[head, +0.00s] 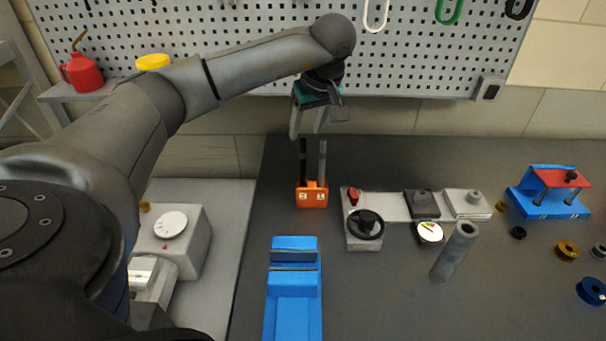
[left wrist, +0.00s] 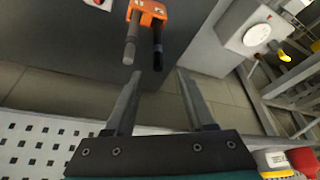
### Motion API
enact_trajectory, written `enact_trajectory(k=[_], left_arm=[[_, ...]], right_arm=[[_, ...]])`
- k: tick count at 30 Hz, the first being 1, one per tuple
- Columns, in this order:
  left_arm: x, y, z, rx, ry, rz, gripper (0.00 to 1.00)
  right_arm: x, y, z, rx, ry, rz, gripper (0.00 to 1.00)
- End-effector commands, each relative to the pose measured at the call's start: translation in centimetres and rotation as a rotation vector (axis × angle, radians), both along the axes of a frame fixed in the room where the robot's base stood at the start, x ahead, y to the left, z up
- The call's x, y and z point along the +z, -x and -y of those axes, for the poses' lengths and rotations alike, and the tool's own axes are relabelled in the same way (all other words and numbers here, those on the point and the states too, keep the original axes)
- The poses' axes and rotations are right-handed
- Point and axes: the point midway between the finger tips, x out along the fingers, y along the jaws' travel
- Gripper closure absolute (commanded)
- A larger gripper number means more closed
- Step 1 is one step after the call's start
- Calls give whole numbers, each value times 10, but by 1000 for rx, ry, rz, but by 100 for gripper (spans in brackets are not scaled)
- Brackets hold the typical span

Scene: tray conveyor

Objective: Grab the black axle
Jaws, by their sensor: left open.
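The black axle (head: 303,158) stands upright in an orange holder (head: 312,194) on the dark table, beside a grey axle (head: 322,163). My left gripper (head: 307,134) is open and empty above the two axles, its fingers pointing down. In the left wrist view, the black axle (left wrist: 157,48) points its free end toward the gap between my open fingertips (left wrist: 160,71). The grey axle (left wrist: 130,46) lies to the left of it, in line with or just outside the left finger. I cannot tell whether the black axle's end is between the fingers. My right gripper is not in view.
A pegboard wall (head: 420,48) rises behind the table. A valve fixture (head: 364,232) stands right of the holder, and a blue vise-like block (head: 292,285) in front. A grey cylinder (head: 455,250) stands further right. A white box with a dial (head: 175,235) is at left.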

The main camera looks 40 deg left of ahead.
Motion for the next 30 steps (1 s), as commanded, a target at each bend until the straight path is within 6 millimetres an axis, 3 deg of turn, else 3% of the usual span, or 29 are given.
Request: enact_trajectory(k=[5, 13, 23, 30], left_arm=[[-11, -2, -4, 1, 0, -2, 45], [-46, -11, -19, 1, 1, -3, 45], [-52, -12, -21, -1, 0, 0, 45], [-52, -12, -21, -1, 0, 0, 72]], right_arm=[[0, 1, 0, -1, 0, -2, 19], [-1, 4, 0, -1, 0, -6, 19], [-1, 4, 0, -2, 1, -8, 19], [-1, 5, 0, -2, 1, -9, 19]])
